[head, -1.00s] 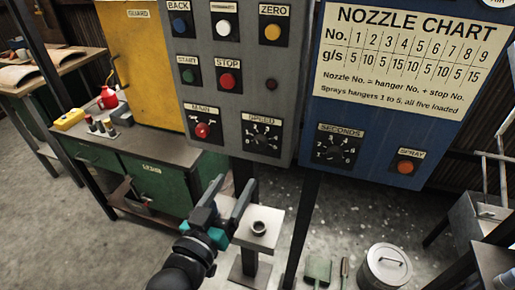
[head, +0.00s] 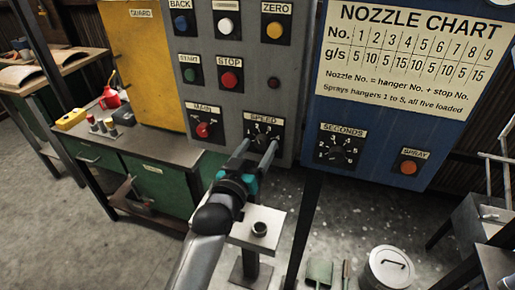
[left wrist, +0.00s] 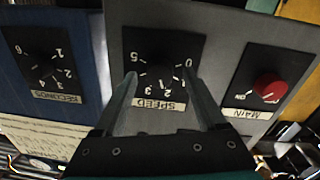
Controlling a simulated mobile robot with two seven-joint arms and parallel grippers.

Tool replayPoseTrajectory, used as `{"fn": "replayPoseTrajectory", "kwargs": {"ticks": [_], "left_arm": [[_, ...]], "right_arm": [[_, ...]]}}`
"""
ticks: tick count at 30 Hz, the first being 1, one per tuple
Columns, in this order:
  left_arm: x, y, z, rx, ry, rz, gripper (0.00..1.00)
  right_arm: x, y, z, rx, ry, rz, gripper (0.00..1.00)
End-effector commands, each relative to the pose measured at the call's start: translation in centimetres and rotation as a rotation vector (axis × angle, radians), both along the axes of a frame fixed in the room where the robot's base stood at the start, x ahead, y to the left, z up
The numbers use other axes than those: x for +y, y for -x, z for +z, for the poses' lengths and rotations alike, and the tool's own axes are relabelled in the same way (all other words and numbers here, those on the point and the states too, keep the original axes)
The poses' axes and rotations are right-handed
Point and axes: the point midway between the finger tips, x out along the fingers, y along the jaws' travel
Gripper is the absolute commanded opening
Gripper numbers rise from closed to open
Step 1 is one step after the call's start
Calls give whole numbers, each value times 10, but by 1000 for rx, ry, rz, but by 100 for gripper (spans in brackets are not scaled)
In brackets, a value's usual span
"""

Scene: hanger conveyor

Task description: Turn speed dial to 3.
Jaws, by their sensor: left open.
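The speed dial (head: 263,133) is a black knob on a black plate with white numbers, low on the grey panel, under a SPEED label. In the left wrist view the speed dial (left wrist: 159,72) shows upside down, between and beyond my fingers. My left gripper (head: 257,151) is open, its two fingers pointing at the dial from below. In the left wrist view the left gripper (left wrist: 165,90) has one finger on each side of the dial; I cannot tell whether they touch it. The pointer's setting is too small to read. My right gripper is not in view.
The red MAIN switch (head: 203,130) is left of the speed dial. The SECONDS dial (head: 338,147) and orange SPRAY button (head: 407,168) are on the blue panel (head: 440,130) to the right.

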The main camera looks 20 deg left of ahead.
Motion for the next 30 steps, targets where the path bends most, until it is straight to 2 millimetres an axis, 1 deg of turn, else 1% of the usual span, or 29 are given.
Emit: {"fn": "replayPoseTrajectory", "kwargs": {"ticks": [9, 27, 29, 30], "left_arm": [[0, -2, -1, 1, 1, 0, 73], [0, -2, 0, 1, 1, 0, 6], [0, -2, 0, 1, 0, 0, 0], [0, -2, 0, 1, 0, 0, 0]], "right_arm": [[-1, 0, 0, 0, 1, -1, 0], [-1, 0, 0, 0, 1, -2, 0], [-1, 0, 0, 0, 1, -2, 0], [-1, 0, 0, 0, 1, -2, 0]]}}
